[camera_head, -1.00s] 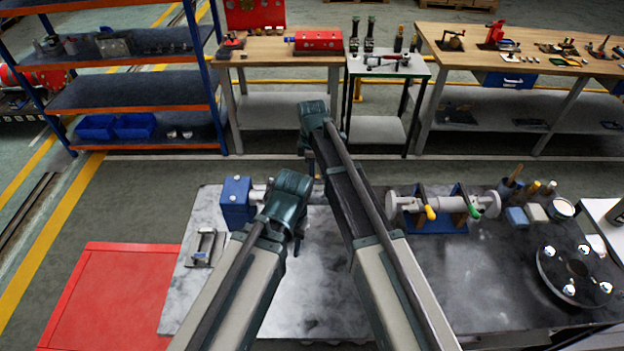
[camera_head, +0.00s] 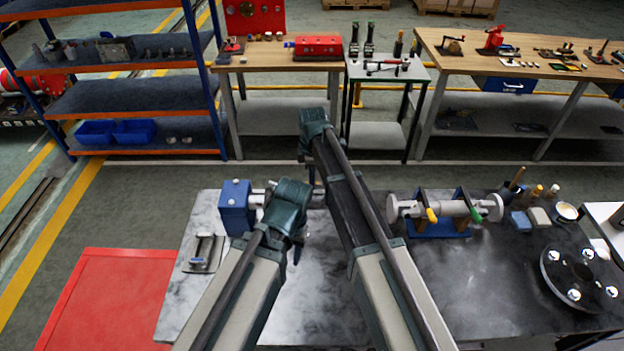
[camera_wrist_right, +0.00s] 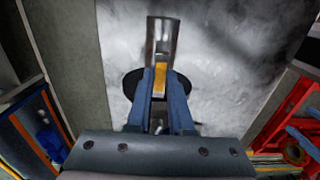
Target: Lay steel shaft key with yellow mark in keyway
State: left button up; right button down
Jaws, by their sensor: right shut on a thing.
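In the right wrist view the blue fingers of my right gripper (camera_wrist_right: 160,98) are shut on the steel key, whose yellow mark (camera_wrist_right: 160,75) shows between their tips. A bright steel shaft piece (camera_wrist_right: 162,36) lies just beyond the tips. I cannot tell whether the key touches it, and no keyway is clear. In the head view a blue block (camera_head: 236,207) with a metal shaft end (camera_head: 259,197) stands on the left of the bench, partly behind my arms. My right gripper (camera_head: 312,176) is mostly hidden behind its arm there.
The metal bench (camera_head: 320,300) has free room in front. To the right are a shaft on a blue stand (camera_head: 440,228), a dark flange disc (camera_head: 580,280) and several small items. A red panel (camera_head: 110,300) is left of the bench.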

aim_at(312, 197)
jog(key=shift+f+b, duration=1.35)
jog(key=shift+f, duration=0.4)
jog(key=shift+f+b, duration=0.75)
jog(key=shift+b, duration=0.05)
jog(key=c, duration=0.7)
grip_release()
jog(key=shift+c, duration=0.2)
jog(key=shift+r, duration=0.15)
notch_tip(312, 197, up, 14)
jog(key=p, duration=1.3)
jog(key=shift+f+p, duration=0.25)
jog(key=shift+p, duration=0.15)
